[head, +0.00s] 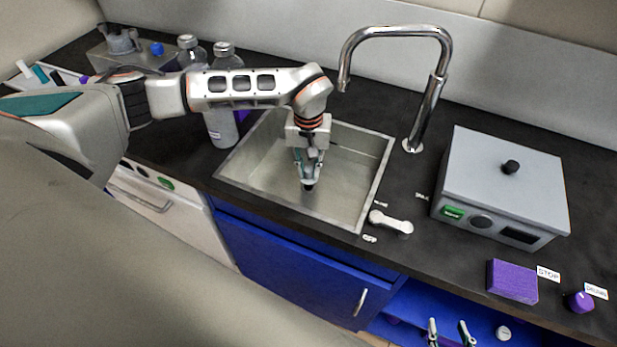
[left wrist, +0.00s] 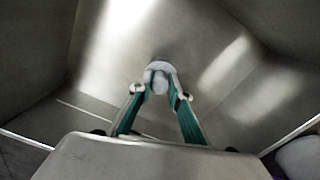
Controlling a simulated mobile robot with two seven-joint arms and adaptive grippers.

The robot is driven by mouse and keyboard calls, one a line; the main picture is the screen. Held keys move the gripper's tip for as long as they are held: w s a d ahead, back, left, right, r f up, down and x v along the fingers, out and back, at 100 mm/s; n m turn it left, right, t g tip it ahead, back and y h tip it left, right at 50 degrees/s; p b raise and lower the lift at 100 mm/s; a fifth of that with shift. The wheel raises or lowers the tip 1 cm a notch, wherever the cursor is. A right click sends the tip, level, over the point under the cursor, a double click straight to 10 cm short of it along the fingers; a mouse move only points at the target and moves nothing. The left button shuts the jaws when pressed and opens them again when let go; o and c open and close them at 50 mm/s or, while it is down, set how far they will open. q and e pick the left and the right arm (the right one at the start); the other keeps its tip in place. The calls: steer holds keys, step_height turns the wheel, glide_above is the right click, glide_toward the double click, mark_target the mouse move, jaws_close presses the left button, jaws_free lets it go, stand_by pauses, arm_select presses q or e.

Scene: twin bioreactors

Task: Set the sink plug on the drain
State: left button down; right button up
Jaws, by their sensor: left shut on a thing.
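My left gripper (head: 308,184) points down inside the steel sink (head: 257,167). Its green-lined fingers also show in the left wrist view (left wrist: 160,92), closed around a small pale grey piece, which looks like the sink plug (left wrist: 160,80). In the head view, a small dark shape shows at the fingertips. The drain is not clearly seen; the gripper and the held piece cover that part of the basin. I cannot tell whether the plug touches the sink floor. My right gripper (head: 449,325) is at the bottom of the head view, its fingers apart and empty.
A tall chrome faucet (head: 428,100) stands behind the sink. A grey lidded box (head: 505,180), a white lever (head: 391,222) and a purple block (head: 512,281) are to the right. The sink walls surround my left gripper.

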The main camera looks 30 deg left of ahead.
mark_target(308, 179)
arm_select(q)
steer(key=shift+f, duration=1.9)
steer(key=shift+f, duration=0.15)
steer(key=c, duration=1.9)
jaws_free()
step_height(308, 179, up, 12)
steer(key=shift+r, duration=0.15)
